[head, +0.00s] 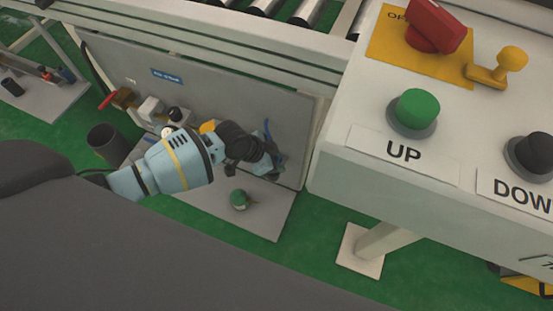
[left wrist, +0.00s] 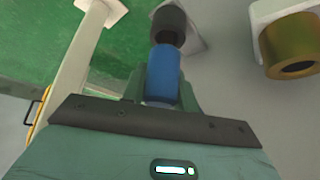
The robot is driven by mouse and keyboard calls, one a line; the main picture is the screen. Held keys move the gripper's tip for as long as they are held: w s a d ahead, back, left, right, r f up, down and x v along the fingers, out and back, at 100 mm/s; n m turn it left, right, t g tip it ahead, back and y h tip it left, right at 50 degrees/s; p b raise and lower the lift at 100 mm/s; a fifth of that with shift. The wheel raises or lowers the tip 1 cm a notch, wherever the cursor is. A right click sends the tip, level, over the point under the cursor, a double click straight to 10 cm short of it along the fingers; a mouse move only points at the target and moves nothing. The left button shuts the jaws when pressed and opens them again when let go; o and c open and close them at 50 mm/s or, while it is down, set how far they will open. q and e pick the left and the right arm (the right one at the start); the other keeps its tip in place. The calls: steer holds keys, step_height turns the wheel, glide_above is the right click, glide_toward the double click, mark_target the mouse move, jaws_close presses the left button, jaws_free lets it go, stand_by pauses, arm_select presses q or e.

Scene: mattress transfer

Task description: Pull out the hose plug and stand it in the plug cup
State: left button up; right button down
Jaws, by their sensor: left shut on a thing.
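My left gripper (head: 268,165) is low in front of the grey upright panel in the head view, mostly hidden by its own wrist. In the left wrist view, my left gripper (left wrist: 162,95) is shut on a blue cylindrical piece, which looks like the hose plug (left wrist: 163,72). A dark hollow cylinder (left wrist: 169,25) lies just beyond the plug's far end, its opening facing the plug. I cannot tell whether they touch, or whether this is the cup or a socket. My right gripper is not in view.
A brass fitting (left wrist: 290,45) is at right in the wrist view. In the head view, a valve with a red handle (head: 108,99) and a dark cup-like cylinder (head: 105,145) are left of my arm. A control box (head: 335,165) is at right.

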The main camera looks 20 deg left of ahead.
arm_select(q)
steer(key=shift+f, duration=0.3)
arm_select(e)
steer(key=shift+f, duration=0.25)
arm_select(q)
steer(key=shift+f+b, duration=0.45)
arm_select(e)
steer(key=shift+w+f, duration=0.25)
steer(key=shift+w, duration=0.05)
arm_select(q)
steer(key=o, duration=1.1)
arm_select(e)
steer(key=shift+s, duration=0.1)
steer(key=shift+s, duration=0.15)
arm_select(q)
steer(key=shift+a+r, duration=0.15)
steer(key=shift+r, duration=0.1)
steer(key=p+v, duration=0.3)
steer(key=v, duration=0.4)
steer(key=shift+s+r, duration=0.15)
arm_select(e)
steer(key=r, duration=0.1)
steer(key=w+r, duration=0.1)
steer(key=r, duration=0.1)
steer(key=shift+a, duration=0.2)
